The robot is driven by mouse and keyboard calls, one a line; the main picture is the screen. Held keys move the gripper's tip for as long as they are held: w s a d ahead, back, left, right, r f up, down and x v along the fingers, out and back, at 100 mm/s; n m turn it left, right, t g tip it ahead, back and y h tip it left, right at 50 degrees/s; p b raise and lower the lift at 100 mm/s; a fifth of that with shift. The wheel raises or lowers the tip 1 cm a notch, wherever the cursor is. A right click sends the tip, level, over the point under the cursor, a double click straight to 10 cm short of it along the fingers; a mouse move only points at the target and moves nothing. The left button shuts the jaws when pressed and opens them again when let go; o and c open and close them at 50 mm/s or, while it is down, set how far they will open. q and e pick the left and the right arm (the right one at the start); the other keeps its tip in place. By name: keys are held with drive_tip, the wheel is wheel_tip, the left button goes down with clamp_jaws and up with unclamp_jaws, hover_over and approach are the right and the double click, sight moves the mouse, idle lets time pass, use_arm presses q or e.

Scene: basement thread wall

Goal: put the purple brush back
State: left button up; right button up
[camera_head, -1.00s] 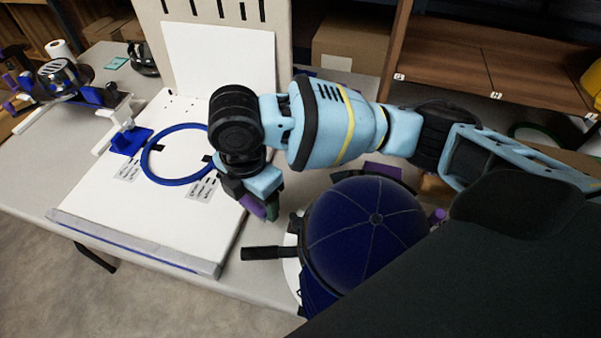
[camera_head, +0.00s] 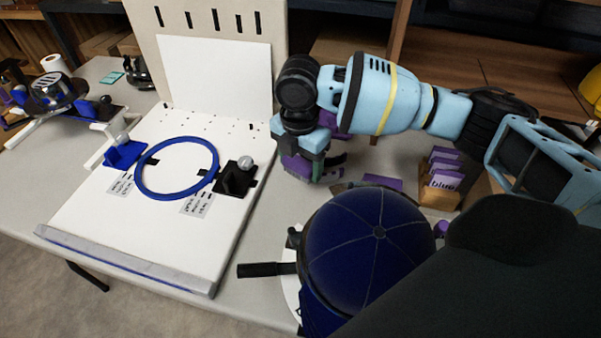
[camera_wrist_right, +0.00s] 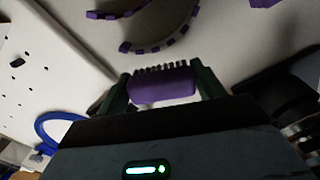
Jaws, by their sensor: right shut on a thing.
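The purple brush (camera_wrist_right: 163,85) with dark bristles is between the two green fingers of my right gripper (camera_wrist_right: 160,90) in the right wrist view. The fingers are shut on its two ends, with the bristles facing away from the wrist. In the head view, my right gripper (camera_head: 306,168) is above the table, just right of the white board, and the brush (camera_head: 296,167) shows only partly. A curved purple-and-dark strip (camera_wrist_right: 165,42) lies on the table ahead of the fingers in the wrist view. My left gripper is not in view.
The white board (camera_head: 130,225) carries a blue ring (camera_head: 140,180) and a black block with a silver ball (camera_head: 236,178). A dark blue dome (camera_head: 365,245) stands in front. A box of purple cards (camera_head: 440,195) stands to the right. A flat purple piece (camera_head: 384,181) lies between.

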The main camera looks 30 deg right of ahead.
sight(301, 173)
drive_tip(key=shift+d, duration=0.15)
wheel_tip(301, 173, down, 4)
drive_tip(key=shift+r+b, duration=0.25)
drive_tip(key=shift+b, duration=0.2)
drive_tip(key=shift+f, duration=0.2)
drive_tip(key=o, duration=0.9)
drive_tip(key=shift+o, duration=0.2)
drive_tip(key=shift+r, duration=0.1)
wheel_tip(301, 173, up, 12)
drive_tip(key=p, duration=0.2)
drive_tip(key=shift+r+p, duration=0.1)
drive_tip(key=shift+p, duration=0.2)
